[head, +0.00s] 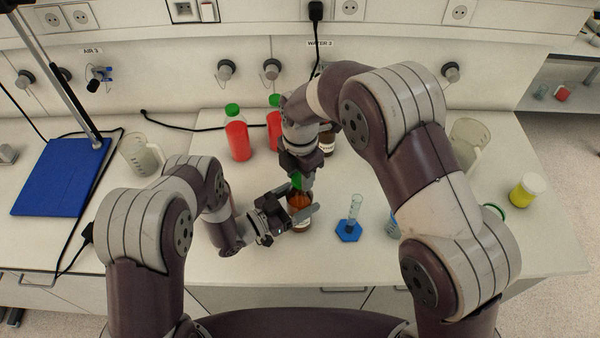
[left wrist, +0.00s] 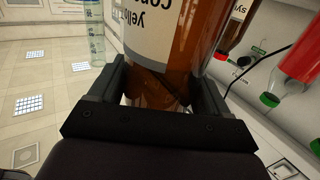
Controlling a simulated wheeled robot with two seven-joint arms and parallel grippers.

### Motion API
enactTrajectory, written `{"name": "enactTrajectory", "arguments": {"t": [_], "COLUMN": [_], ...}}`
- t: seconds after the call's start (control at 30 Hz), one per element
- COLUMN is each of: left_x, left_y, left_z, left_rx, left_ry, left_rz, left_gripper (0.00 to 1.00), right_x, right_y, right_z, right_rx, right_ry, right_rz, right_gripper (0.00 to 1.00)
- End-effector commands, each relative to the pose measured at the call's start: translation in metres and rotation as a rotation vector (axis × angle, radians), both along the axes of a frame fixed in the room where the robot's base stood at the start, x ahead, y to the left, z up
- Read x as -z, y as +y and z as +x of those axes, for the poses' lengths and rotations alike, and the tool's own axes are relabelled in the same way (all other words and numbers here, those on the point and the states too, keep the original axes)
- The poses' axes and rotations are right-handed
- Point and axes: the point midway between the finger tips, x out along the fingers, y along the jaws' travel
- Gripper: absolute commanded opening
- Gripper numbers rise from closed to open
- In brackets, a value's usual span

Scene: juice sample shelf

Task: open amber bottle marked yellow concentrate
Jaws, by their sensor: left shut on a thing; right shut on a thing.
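The amber bottle (head: 298,222) stands in the middle of the bench. In the left wrist view the amber bottle (left wrist: 165,65) shows a white label with part of the words "yellow concentrate". My left gripper (head: 300,215) is shut around its body from the left; it also shows in the left wrist view (left wrist: 162,90). My right gripper (head: 299,178) comes down from above and is shut on the green cap (head: 297,183) at the bottle's top. The right fingers partly hide the cap, so I cannot tell whether it is loose.
Red bottles with green caps (head: 237,140) and another amber bottle (head: 327,143) stand behind. A blue-based cylinder (head: 349,230) is close at right. A beaker (head: 140,155) is left, a yellow jar (head: 526,190) far right. The front bench at left is clear.

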Motion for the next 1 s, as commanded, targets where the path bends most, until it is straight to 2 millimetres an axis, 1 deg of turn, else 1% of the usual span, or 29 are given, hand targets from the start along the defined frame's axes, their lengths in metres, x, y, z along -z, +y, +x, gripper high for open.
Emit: {"name": "enactTrajectory", "arguments": {"t": [0.27,0.8,1.0], "left_x": [0.000,0.000,0.000], "left_y": [0.000,0.000,0.000], "left_z": [-0.001,0.000,0.000], "left_rx": [0.000,0.000,0.000], "left_ry": [0.001,0.001,0.000], "left_rz": [-0.001,-0.001,0.000], "left_gripper": [0.00,0.00,0.00], "right_x": [-0.003,-0.021,-0.022], "right_y": [0.000,0.000,0.000], "right_z": [0.001,0.000,0.000], "right_rx": [0.001,0.001,0.001], "right_ry": [-0.004,-0.001,0.000], "right_rz": [0.001,0.000,0.000], "right_gripper": [0.05,0.05,0.05]}}
